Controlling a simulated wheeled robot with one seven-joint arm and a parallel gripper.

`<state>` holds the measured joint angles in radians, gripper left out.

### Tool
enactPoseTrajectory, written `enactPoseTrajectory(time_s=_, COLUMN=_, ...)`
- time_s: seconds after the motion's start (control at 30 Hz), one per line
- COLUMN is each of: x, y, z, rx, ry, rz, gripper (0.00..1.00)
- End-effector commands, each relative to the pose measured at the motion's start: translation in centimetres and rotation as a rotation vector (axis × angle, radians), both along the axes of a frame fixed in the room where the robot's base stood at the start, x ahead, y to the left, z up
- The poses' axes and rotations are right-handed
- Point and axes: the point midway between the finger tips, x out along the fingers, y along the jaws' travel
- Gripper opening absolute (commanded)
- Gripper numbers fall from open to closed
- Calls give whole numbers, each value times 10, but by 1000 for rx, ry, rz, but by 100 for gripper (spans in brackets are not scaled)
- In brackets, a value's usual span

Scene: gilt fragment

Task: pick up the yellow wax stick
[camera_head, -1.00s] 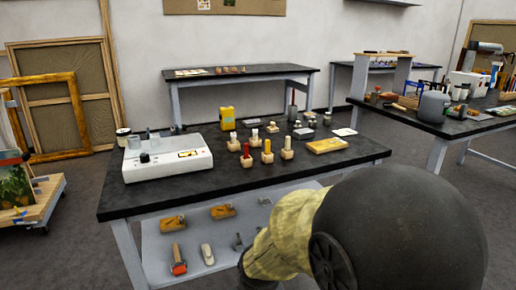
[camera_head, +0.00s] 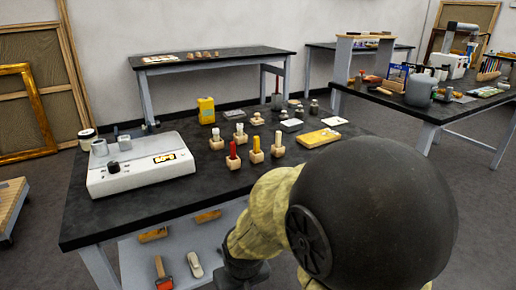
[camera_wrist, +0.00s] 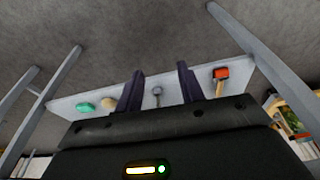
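The yellow wax stick (camera_head: 256,143) stands upright in a small wooden block on the black-topped table (camera_head: 120,217). In the head view, a red stick (camera_head: 232,150) is to its left and a cream stick (camera_head: 278,138) to its right, each in its own block. Two white sticks in blocks stand behind. My gripper (camera_wrist: 160,70) shows in the wrist view with its two dark fingers apart and nothing between them. It points towards the table's lower shelf. In the head view my arm is in front of the table, its end low by the front edge. The wrist view does not show the wax stick.
A white device (camera_head: 140,165) stands left on the tabletop, with a yellow canister (camera_head: 206,110) behind. A yellow flat box (camera_head: 318,138) lies to the right. The lower shelf (camera_wrist: 70,108) holds several tools, including a red-headed one (camera_wrist: 220,78). Other tables stand behind and right.

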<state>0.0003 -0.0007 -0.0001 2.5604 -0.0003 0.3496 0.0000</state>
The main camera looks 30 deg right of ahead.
Motion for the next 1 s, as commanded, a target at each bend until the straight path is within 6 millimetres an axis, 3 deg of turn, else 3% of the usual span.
enactPoseTrajectory(time_s=0.27, x=24, y=-26, z=32, rx=-37, ry=-90, rz=-11, gripper=38)
enactPoseTrajectory(time_s=0.6, x=83, y=-98, z=115, rx=-98, ry=-379, rz=-8, gripper=38)
enactPoseTrajectory(time_s=1.0, x=118, y=-158, z=227, rx=-48, ry=-744, rz=23, gripper=38)
